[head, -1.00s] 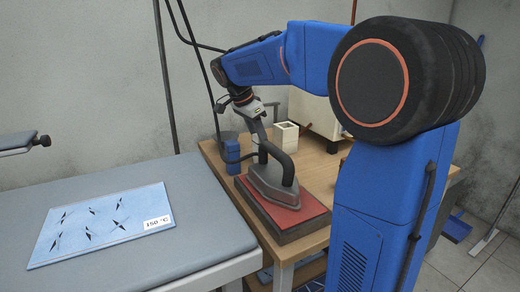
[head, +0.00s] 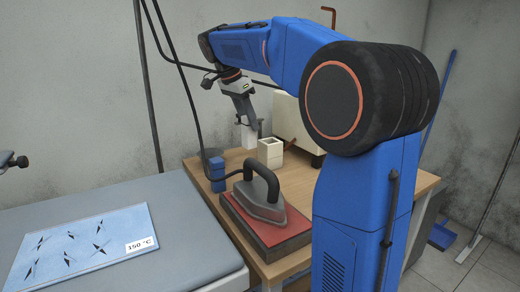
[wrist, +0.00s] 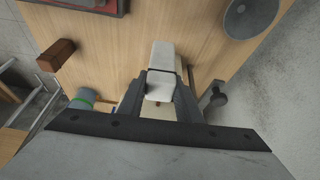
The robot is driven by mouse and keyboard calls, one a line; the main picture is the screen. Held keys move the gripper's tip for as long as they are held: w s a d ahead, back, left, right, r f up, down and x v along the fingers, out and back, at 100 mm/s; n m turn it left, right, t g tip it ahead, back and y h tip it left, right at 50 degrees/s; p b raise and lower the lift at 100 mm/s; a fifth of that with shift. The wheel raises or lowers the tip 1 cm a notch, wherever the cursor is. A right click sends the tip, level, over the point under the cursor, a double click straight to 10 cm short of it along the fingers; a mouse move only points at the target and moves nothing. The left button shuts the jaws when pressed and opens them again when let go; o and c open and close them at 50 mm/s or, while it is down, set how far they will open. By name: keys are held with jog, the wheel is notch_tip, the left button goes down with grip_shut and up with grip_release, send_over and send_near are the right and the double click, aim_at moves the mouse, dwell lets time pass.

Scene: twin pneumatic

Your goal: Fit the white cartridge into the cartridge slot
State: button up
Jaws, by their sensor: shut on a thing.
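My gripper (head: 248,122) is shut on the white cartridge (head: 249,136), which hangs down from the jaws above the wooden table. In the wrist view the white cartridge (wrist: 161,62) sticks out between the two dark fingers of my gripper (wrist: 160,88). A small cream box (head: 270,153) with a square opening in its top stands on the table, just right of and below the cartridge in the head view. The cartridge is apart from the opening. I cannot tell for sure that this opening is the cartridge slot.
An iron (head: 262,200) with a black handle rests on a red pad (head: 285,243) at the table's front. A cream boiler (head: 291,127) is behind the box. Hoses hang at the left. The padded ironing board (head: 190,213) is left.

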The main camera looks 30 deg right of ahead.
jog(key=w+d+r, duration=0.3)
jog(key=d+r, duration=0.1)
jog(key=d, duration=0.6)
jog(key=shift+m, duration=0.4)
jog(key=shift+d+f, duration=0.2)
jog(key=shift+f, duration=2.3)
jog(key=shift+d+f, duration=0.15)
jog(key=shift+f, duration=2.35)
jog(key=shift+f, duration=0.15)
jog(key=o, duration=1.2)
jog(key=shift+c, duration=0.2)
jog(key=v, duration=1.2)
jog(key=shift+w, duration=0.25)
